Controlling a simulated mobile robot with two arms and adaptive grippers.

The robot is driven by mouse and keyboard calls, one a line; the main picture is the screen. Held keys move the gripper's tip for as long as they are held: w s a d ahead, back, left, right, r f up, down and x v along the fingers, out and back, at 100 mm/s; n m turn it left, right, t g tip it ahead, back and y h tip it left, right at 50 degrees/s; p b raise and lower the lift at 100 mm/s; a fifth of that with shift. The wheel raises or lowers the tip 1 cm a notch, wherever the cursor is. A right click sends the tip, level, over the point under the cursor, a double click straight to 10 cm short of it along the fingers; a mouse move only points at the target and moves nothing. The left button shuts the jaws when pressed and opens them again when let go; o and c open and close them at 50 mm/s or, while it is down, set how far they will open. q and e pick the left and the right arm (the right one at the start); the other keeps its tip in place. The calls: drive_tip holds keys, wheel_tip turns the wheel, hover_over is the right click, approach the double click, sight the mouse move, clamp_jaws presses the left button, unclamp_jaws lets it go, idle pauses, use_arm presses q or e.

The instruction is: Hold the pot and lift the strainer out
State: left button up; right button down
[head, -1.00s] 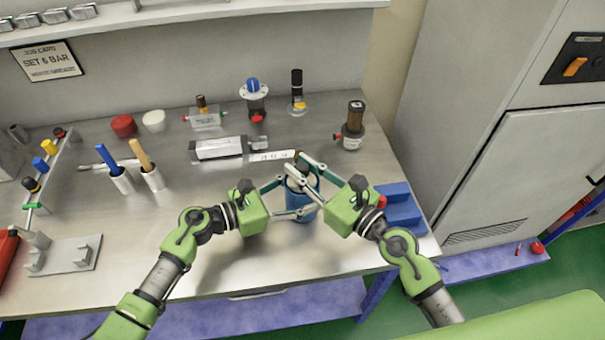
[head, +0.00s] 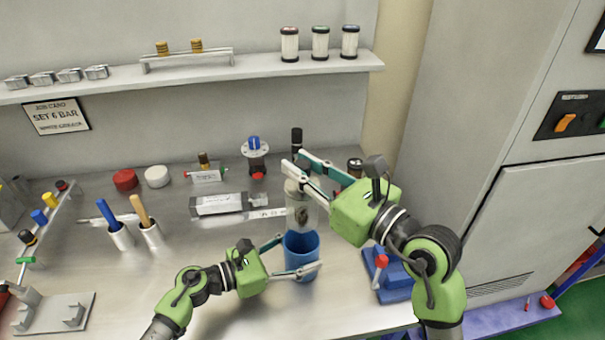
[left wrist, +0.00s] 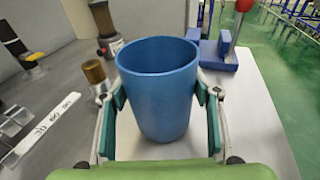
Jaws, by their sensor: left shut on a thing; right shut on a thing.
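The blue pot (head: 301,262) stands upright on the bench in the head view. It also fills the middle of the left wrist view (left wrist: 158,95). My left gripper (head: 297,258) is shut on the pot, one finger on each side. The strainer (head: 302,208), a pale see-through cylinder with a dark patch inside, hangs above the pot's mouth. My right gripper (head: 296,176) is shut on the strainer's top and holds it up. The fingers partly cover that top. The strainer's lower end is close to the pot's rim in the head view.
A blue stand (head: 390,275) with a red knob is right of the pot. A grey cylinder block (head: 222,204) and a white label strip lie behind left. Two cups with blue and tan handles (head: 120,235) stand left. A shelf (head: 200,75) runs along the wall.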

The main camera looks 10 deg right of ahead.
use_arm(q)
drive_tip(key=o, duration=1.1)
drive_tip(key=shift+a, duration=0.1)
drive_tip(key=v, duration=1.1)
drive_tip(key=shift+s+a, duration=0.1)
drive_tip(key=shift+a, duration=0.3)
